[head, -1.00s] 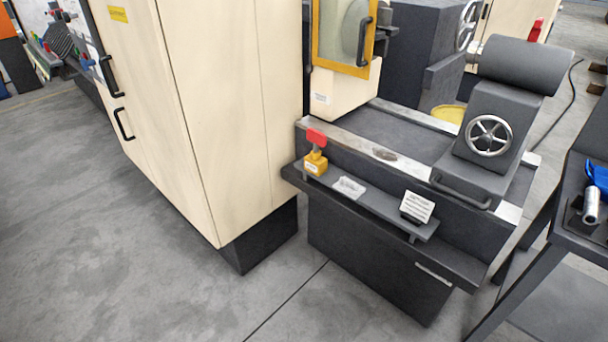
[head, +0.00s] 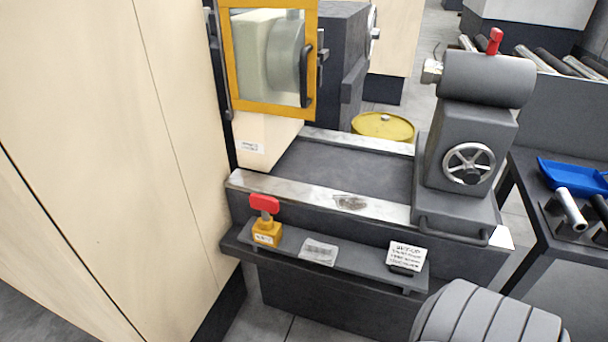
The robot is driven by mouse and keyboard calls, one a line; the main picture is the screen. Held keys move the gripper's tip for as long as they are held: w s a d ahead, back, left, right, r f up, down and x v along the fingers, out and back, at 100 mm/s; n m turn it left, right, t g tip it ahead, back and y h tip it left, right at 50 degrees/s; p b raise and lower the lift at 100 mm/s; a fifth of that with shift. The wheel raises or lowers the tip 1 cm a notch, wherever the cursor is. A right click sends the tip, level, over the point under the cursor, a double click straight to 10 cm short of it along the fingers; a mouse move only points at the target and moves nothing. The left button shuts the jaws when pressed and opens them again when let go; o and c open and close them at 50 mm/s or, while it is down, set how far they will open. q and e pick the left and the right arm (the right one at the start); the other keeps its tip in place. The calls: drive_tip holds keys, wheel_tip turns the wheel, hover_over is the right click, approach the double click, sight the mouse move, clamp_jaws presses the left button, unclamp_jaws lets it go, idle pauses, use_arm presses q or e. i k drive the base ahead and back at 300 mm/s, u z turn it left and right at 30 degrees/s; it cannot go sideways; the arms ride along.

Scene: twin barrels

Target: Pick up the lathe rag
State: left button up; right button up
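A small flat grey-white patterned piece (head: 318,251), which looks like a folded rag, lies on the dark front shelf (head: 345,267) of the lathe. It lies between a yellow block with a red top (head: 266,222) and a small white sign (head: 405,256). A grey smudged patch (head: 349,202) also shows on the lathe's metal rail; I cannot tell if it is cloth or a stain. Neither gripper is in view.
A tall cream cabinet (head: 120,130) fills the left. The tailstock with its handwheel (head: 469,163) stands on the right end of the lathe bed. A dark side table with a blue tray (head: 572,177) is at right. A yellow barrel (head: 383,126) stands behind.

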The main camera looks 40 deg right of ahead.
sight(312, 250)
drive_tip(key=z, duration=0.75)
drive_tip(key=i, duration=0.95)
drive_tip(key=z, duration=0.9)
